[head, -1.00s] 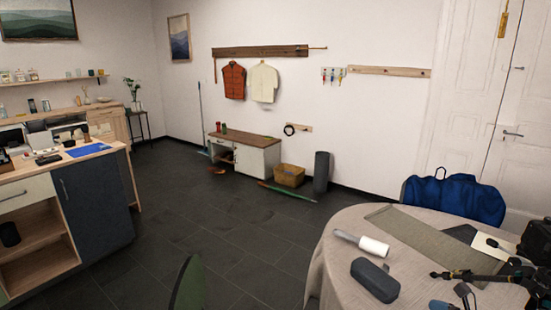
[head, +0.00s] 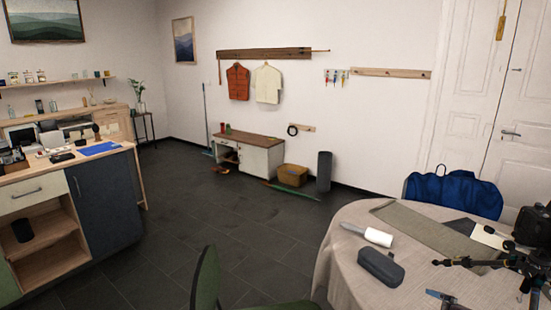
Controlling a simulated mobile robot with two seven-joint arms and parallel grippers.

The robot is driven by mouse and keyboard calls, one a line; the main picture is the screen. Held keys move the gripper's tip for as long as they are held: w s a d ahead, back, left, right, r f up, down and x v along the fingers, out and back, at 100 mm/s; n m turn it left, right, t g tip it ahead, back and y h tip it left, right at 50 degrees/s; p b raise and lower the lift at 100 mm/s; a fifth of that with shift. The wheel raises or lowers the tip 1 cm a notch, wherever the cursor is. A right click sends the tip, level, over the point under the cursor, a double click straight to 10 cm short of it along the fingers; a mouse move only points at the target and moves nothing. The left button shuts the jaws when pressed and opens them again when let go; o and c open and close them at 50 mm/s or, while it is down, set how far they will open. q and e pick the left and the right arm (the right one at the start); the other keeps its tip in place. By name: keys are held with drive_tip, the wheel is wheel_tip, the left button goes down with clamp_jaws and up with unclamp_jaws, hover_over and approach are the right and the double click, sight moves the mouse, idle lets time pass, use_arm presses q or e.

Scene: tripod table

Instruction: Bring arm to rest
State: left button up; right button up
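Neither of my grippers shows in the head view, and no part of my arms can be made out. The round table (head: 345,262) with a pale cloth stands at the lower right. On it a black tripod (head: 470,262) reaches in from the right edge, partly cut off by the frame. A black camera-like body (head: 532,224) is by it at the right edge.
The table also bears a grey case (head: 380,267), a white roller (head: 377,237), a grey-green mat (head: 430,229) and a blue-headed tool (head: 440,295). A green chair (head: 207,280) stands left of it. A counter (head: 100,205) is at the left; dark floor between is clear.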

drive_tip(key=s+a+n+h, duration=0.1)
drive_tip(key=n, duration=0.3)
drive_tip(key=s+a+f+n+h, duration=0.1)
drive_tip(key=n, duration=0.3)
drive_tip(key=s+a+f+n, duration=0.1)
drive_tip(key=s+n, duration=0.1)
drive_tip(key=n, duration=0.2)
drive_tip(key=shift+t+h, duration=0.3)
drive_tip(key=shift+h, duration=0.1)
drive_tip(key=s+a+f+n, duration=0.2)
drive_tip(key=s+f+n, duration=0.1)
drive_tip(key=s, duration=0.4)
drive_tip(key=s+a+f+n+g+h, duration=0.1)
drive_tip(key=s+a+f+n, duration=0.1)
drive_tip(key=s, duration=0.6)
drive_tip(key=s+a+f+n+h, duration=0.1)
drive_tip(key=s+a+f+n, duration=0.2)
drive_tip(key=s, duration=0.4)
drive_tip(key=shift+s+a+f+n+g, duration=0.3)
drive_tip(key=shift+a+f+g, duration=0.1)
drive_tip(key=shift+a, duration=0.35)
